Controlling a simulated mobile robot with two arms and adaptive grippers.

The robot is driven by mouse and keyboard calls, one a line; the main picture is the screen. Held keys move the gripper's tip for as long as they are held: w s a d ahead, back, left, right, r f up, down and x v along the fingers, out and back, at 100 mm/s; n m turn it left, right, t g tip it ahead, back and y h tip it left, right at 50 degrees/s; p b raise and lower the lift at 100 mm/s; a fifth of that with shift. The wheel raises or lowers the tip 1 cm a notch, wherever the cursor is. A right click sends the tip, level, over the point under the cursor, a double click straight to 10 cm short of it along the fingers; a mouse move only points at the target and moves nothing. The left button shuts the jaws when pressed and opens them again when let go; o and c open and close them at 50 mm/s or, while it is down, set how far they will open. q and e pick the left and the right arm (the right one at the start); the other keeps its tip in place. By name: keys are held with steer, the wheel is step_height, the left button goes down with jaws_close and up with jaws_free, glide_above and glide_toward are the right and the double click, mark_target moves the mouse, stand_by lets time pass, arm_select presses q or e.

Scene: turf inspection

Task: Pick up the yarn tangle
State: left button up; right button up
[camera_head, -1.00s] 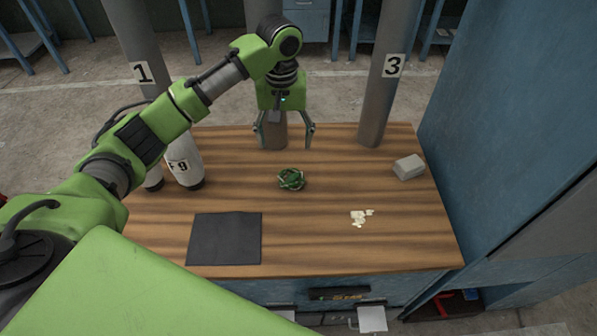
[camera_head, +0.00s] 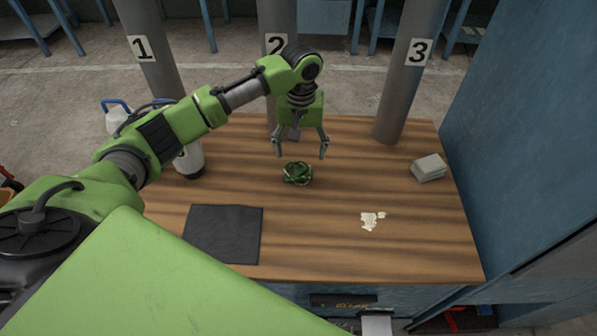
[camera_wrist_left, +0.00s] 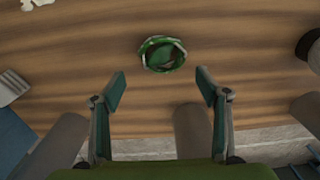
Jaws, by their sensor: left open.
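The yarn tangle (camera_head: 297,173) is a small dark green coil with pale strands, lying on the wooden table. My left gripper (camera_head: 301,156) is open and empty, pointing down just above and behind the tangle in the head view. In the left wrist view the tangle (camera_wrist_left: 162,54) lies beyond the fingertips, centred between the two open fingers (camera_wrist_left: 160,85), and nothing touches it. My right gripper is not in view.
A dark mat (camera_head: 223,234) lies front left on the table (camera_head: 320,235). Pale scraps (camera_head: 371,220) lie front right, and a grey block stack (camera_head: 428,168) sits at the right edge. White bottles (camera_head: 188,160) stand left, partly behind my arm. Numbered pillars (camera_head: 412,80) stand at the back.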

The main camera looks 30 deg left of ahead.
mark_target(299, 166)
arm_select(q)
steer(key=shift+w+f, duration=0.1)
steer(key=shift+f, duration=0.85)
steer(key=f, duration=0.1)
steer(key=f+p, duration=0.1)
steer(key=f, duration=0.2)
steer(key=shift+s+a+f, duration=0.2)
steer(key=shift+s+f, duration=0.15)
steer(key=shift+f, duration=0.05)
steer(key=shift+w+f, duration=0.1)
steer(key=shift+f, duration=0.2)
steer(key=c, duration=1.1)
